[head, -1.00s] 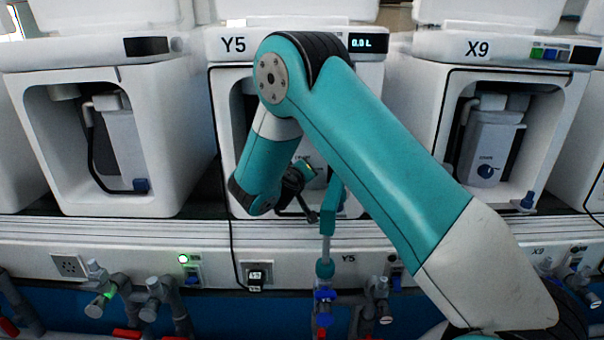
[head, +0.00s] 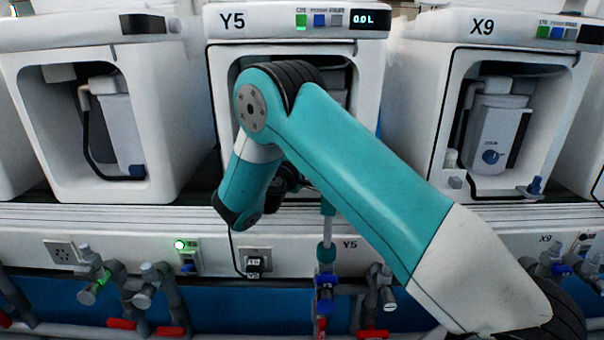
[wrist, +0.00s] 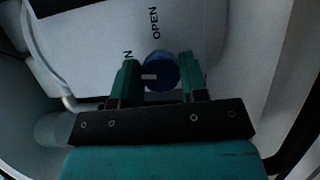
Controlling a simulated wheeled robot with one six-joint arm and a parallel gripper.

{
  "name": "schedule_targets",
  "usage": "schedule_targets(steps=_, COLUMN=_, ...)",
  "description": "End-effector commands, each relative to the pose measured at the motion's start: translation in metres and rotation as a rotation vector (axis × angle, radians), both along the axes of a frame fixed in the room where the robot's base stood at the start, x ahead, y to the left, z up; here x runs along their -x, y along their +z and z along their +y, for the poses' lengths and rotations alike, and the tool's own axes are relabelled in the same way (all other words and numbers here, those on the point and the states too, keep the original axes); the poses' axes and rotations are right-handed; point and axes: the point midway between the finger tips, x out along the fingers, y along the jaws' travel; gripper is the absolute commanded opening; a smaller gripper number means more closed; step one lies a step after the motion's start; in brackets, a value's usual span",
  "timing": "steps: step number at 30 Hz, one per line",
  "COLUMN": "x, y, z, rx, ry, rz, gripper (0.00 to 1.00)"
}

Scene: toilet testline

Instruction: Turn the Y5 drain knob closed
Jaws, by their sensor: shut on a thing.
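In the wrist view, the blue Y5 drain knob (wrist: 162,66) sits between the two green fingers of my gripper (wrist: 158,78), which is shut on it. A short white mark on the knob lies level and points to the left. The word OPEN is printed on the white panel (wrist: 85,35) just above the knob. Another printed letter is partly hidden by the left finger. In the head view, the Y5 unit (head: 217,60) stands behind my arm, which hides the knob and most of my gripper.
The X9 unit (head: 577,75) stands to the right, with its own blue knob (head: 491,157). Another white unit (head: 30,130) stands to the left. Pipes with blue and red valves (head: 327,282) run below the ledge (head: 110,215). The opening's walls surround my gripper closely.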

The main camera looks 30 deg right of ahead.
Motion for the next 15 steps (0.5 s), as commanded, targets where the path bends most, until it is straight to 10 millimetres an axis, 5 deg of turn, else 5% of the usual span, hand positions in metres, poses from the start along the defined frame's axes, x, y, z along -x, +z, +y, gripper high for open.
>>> schedule_targets(steps=15, x=0.0006, y=-0.004, z=0.0002, rx=0.124, ry=0.0, rz=0.086, gripper=0.16)
